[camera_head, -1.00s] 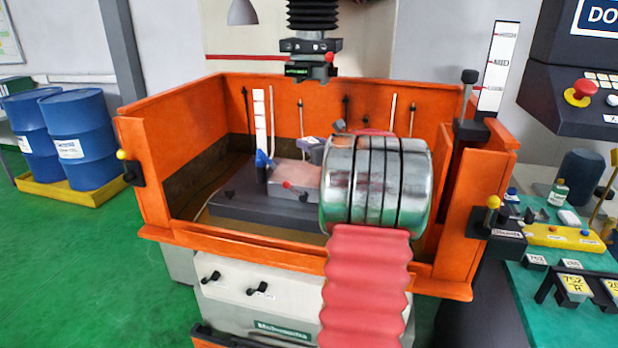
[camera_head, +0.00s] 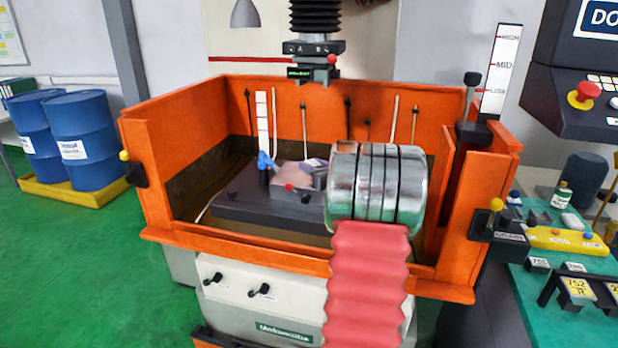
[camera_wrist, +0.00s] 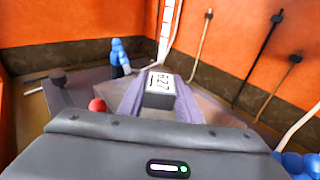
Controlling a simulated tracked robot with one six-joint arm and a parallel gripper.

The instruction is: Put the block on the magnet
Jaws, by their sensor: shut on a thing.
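The magnet (camera_head: 282,185) is a low grey slab with a pinkish top and a red-knobbed lever, lying on the dark table in the orange tank. In the head view my gripper (camera_head: 314,170) is low over the magnet's right part. My silver arm hides much of it. I cannot tell whether the block touches the magnet. The red knob (camera_wrist: 97,105) shows left of the fingers in the wrist view.
Orange tank walls (camera_head: 180,122) surround the table (camera_head: 240,208). A blue nozzle (camera_wrist: 119,55) stands behind and left of the block, near a white scale (camera_head: 262,118). The machine's head (camera_head: 314,62) hangs above. Thin rods line the back wall.

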